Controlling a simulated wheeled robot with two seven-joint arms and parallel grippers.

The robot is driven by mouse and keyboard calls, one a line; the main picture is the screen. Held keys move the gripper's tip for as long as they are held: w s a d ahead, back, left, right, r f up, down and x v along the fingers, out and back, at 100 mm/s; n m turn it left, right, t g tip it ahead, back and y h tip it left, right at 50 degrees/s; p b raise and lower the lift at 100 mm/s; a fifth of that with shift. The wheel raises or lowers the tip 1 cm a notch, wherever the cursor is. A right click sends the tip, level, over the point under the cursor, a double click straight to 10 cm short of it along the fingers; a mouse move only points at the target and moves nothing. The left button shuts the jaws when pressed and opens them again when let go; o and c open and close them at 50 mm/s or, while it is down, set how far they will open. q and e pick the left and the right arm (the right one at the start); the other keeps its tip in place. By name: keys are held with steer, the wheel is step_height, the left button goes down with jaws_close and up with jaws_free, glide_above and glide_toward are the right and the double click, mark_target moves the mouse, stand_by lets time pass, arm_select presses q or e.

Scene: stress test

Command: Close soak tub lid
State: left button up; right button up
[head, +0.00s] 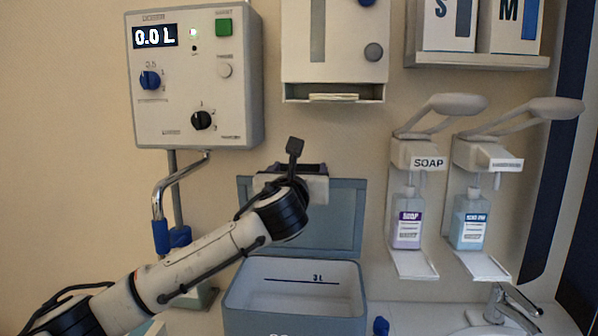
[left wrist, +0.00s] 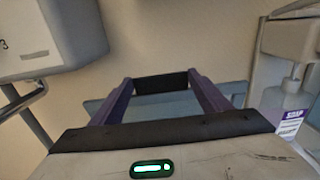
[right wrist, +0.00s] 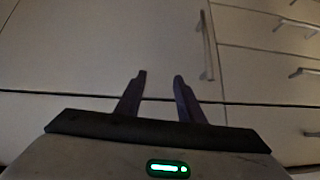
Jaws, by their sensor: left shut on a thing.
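The soak tub (head: 293,315) stands on the counter, its pale inside marked "3 L". Its grey-blue lid (head: 345,222) stands raised, nearly upright, along the tub's back edge. My left gripper (head: 312,172) is at the lid's upper edge and shut on the lid; my own arm hides part of the lid and the exact contact. In the left wrist view the fingers (left wrist: 162,82) reach over the lid (left wrist: 225,92). My right gripper (right wrist: 159,78) is empty with its fingers apart, in front of cabinet fronts; it is outside the head view.
A dispenser box (head: 195,75) reading 0.0 L hangs at upper left, with a metal spout (head: 175,180) below. A small blue knob (head: 381,326) and a tap (head: 515,305) are right of the tub.

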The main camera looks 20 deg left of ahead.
arm_select(q)
steer(key=s+d+f+t+y+b, duration=0.1)
steer(key=s+f+t+b, duration=0.4)
steer(key=s+b, duration=0.5)
step_height(320, 180, down, 2)
steer(key=d+b, duration=0.1)
steer(key=b, duration=0.2)
steer(key=shift+s+t, duration=0.25)
steer(key=shift+t, duration=0.15)
steer(key=shift+b+v, duration=0.55)
steer(key=shift+v, duration=0.4)
steer(key=shift+s+d+f, duration=0.1)
steer(key=shift+f, duration=0.3)
steer(key=o, duration=1.5)
